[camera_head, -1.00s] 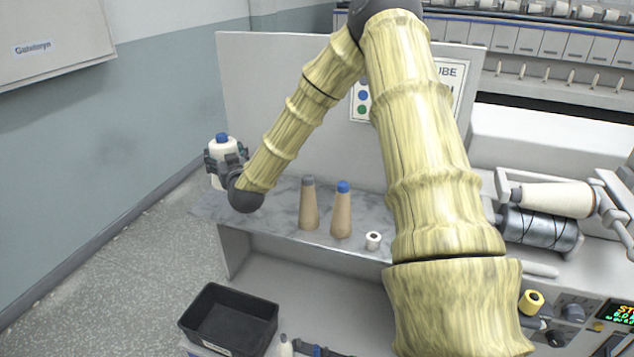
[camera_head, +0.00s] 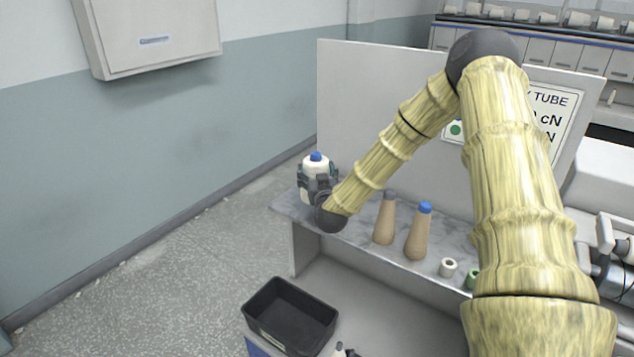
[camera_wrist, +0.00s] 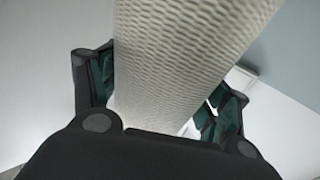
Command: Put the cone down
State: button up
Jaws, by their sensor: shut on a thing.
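The cone (camera_head: 308,186) is a white wound yarn package with a blue tip, held upright by my gripper (camera_head: 316,184) at the left end of the grey marbled shelf (camera_head: 350,232). In the wrist view the white textured cone (camera_wrist: 180,65) fills the space between the dark fingers of my gripper (camera_wrist: 160,95), which are shut on it. The cone's base is hidden behind the gripper, so I cannot tell whether it touches the shelf.
Two bare brown cones stand on the shelf, one with a grey tip (camera_head: 385,218) and one with a blue tip (camera_head: 419,235). Small bobbins, one white (camera_head: 448,267) and one green (camera_head: 473,279), are to their right. A black bin (camera_head: 290,318) is below. A pale panel (camera_head: 365,120) stands behind.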

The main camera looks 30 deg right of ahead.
jog(key=shift+f, duration=1.75)
jog(key=o, duration=1.3)
jog(key=shift+p, duration=0.3)
